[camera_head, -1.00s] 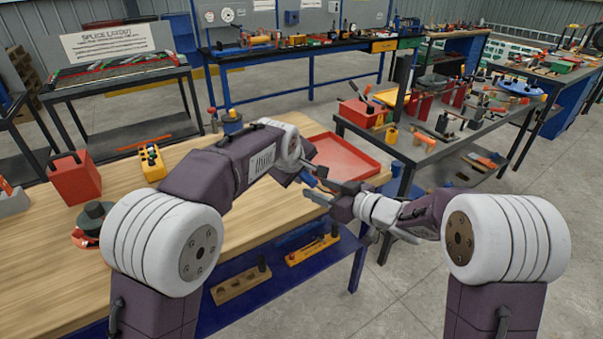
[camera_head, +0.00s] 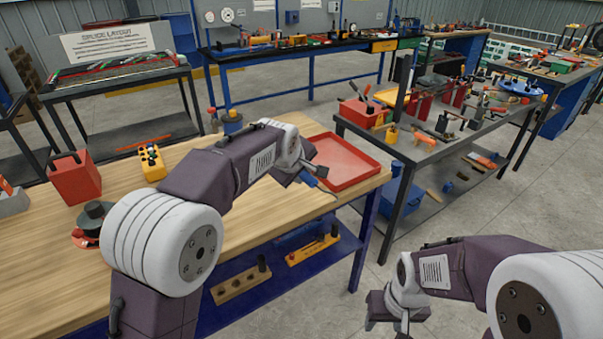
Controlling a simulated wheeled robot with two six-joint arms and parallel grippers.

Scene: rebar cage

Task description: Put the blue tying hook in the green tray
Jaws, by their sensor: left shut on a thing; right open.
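My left gripper (camera_head: 314,172) is over the right end of the wooden bench, beside a red tray (camera_head: 345,160). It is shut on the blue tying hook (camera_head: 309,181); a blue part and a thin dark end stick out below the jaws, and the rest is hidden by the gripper. My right gripper (camera_head: 388,325) is open and empty, low over the floor at the lower right, pointing down. I cannot make out a green tray on the bench; the nearest tray is red.
A red box (camera_head: 74,178), a yellow block (camera_head: 152,163) and a dark reel (camera_head: 94,216) stand on the bench's left part. A grey tool table (camera_head: 405,150) stands to the right across a floor gap.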

